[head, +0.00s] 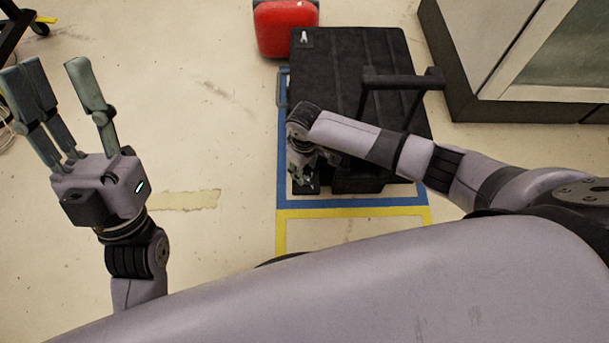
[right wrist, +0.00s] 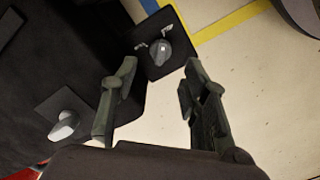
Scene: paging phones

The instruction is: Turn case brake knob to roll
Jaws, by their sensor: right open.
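The black case (head: 350,75) lies on the floor, with its handle (head: 400,80) on the right. In the right wrist view, a grey knob (right wrist: 157,52) sits on a dark square plate (right wrist: 171,72) with small pale marks beside it. My right gripper (right wrist: 158,72) is open, its fingers apart on either side of the line to this knob, not visibly touching it. In the head view my right gripper (head: 306,172) is over the case's near left corner and hides that knob. My left gripper (head: 55,70) is open and empty, away from the case.
A second knob (head: 304,37) sits at the case's far left corner, also seen in the right wrist view (right wrist: 65,127). A red case (head: 285,28) stands behind. Blue tape (head: 350,201) borders the case.

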